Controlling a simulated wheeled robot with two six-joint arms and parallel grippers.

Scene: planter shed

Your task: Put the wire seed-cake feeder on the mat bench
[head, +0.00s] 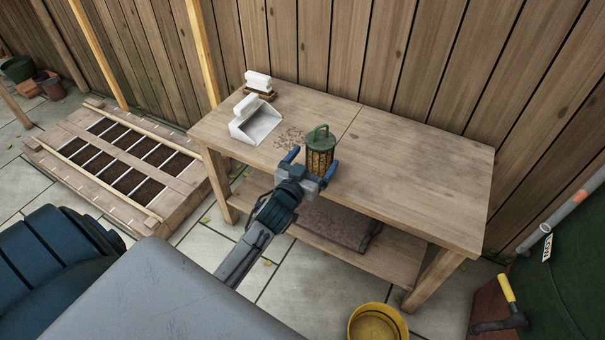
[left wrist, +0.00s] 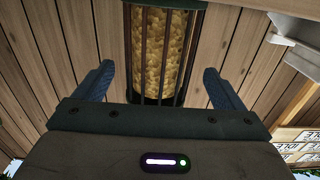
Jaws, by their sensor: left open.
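The wire seed-cake feeder (head: 321,150) stands upright on the wooden bench (head: 410,165), near its front edge. It has a green top with a loop handle and dark bars around yellowish seed. My left gripper (head: 308,166) is at the feeder's front side with its blue fingers apart. In the left wrist view the feeder (left wrist: 165,50) is straight ahead, between the two open fingers (left wrist: 158,85), with a visible gap on each side. No mat shows on the bench top. My right gripper is not in view.
A white dustpan (head: 257,122) and a brush (head: 258,82) lie at the bench's left end, with scattered seed beside them. A folded brown mat (head: 338,222) lies on the lower shelf. A yellow bucket (head: 377,323) stands on the floor in front. The bench's right half is clear.

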